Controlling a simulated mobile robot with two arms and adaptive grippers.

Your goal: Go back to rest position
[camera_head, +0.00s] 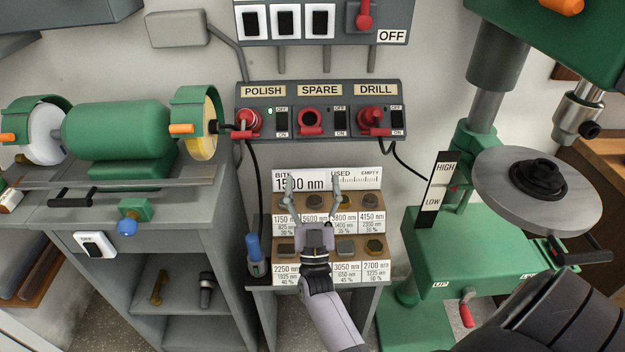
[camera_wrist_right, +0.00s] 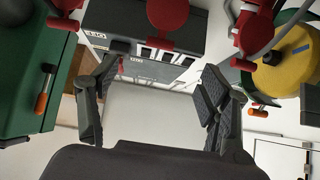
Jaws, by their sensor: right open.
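My right gripper (camera_head: 314,190) is in front of the bit rack (camera_head: 285,224) in the head view, with its two fingers spread and pointing up toward the wall. It hides part of the rack and some of the labels. In the right wrist view my right gripper (camera_wrist_right: 155,105) is open, with only pale wall between its fingers and nothing held. My left gripper is not in the head view.
A green grinder (camera_head: 118,130) stands on the left bench, and a drill press with a round table (camera_head: 538,190) stands at the right. A socket panel (camera_head: 320,94) with red plugs is on the wall. A blue-handled tool (camera_head: 254,252) stands left of the rack.

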